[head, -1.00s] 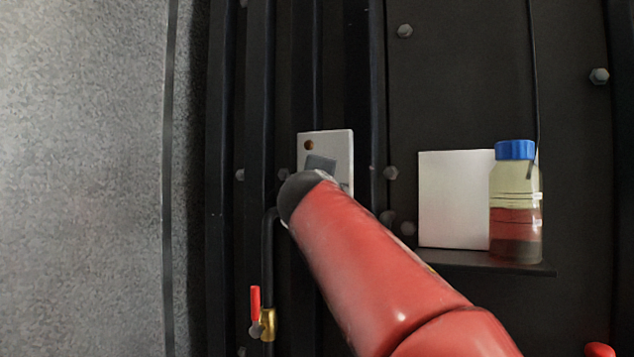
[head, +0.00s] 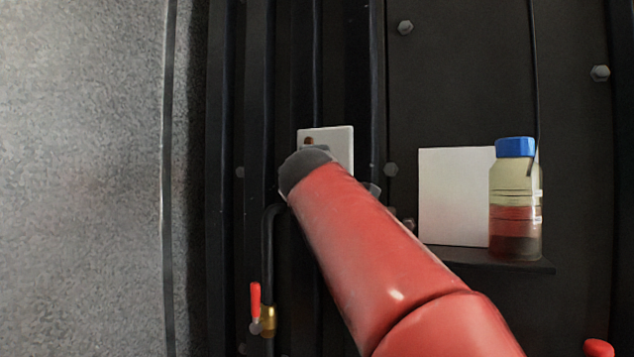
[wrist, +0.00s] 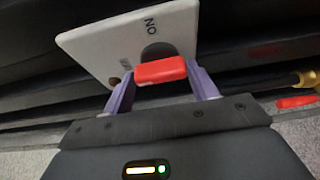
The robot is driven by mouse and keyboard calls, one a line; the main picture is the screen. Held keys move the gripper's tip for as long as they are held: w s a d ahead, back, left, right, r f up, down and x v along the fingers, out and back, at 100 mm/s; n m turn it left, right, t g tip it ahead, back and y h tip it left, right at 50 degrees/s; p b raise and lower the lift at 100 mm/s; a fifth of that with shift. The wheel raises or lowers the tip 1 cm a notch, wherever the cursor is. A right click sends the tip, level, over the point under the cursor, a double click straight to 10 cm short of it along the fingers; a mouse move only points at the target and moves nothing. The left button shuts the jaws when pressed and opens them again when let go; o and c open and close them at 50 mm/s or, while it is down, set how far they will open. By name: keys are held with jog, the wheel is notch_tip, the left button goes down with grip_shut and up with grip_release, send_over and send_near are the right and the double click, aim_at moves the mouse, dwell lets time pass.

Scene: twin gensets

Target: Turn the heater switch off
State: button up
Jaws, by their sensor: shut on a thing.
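The heater switch has a pale plate (wrist: 100,45) with a red lever (wrist: 160,72) in the wrist view. The word ON shows inverted near the plate's far edge; a second label is partly hidden and I cannot read it. My gripper (wrist: 160,80) has its two purple fingers on either side of the red lever and is shut on it. In the head view the plate (head: 340,142) is on the dark panel. My arm's wrist end hides its lower part, the lever and the fingertips.
A red-handled brass valve (head: 266,318) sits on a pipe below left of the plate; its red handle also shows in the wrist view (wrist: 297,102). To the right, a blue-capped bottle (head: 515,215) and a white panel (head: 452,198) stand on a small shelf (head: 480,257).

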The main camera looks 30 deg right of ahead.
jog(key=o, duration=1)
jog(key=shift+s, duration=0.1)
jog(key=b+v, duration=0.2)
jog(key=v, duration=0.5)
jog(key=shift+s+a, duration=0.25)
jog(key=shift+s, duration=0.05)
jog(key=s+a+f+m+g+y, duration=0.3)
jog(key=s+f, duration=0.3)
jog(key=f, duration=0.9)
jog(key=s+a+f+m+g+y, duration=0.3)
jog(key=s+a+f+m, duration=0.1)
jog(key=f, duration=1.2)
jog(key=s+a+f+m+g+y, duration=0.2)
jog(key=s+f, duration=0.6)
jog(key=f, duration=0.8)
jog(key=a+m+g, duration=0.2)
jog(key=m, duration=0.1)
jog(key=shift+s+a+f+y, duration=0.2)
jog(key=shift+s+a+y, duration=0.1)
jog(key=shift+s+y, duration=0.1)
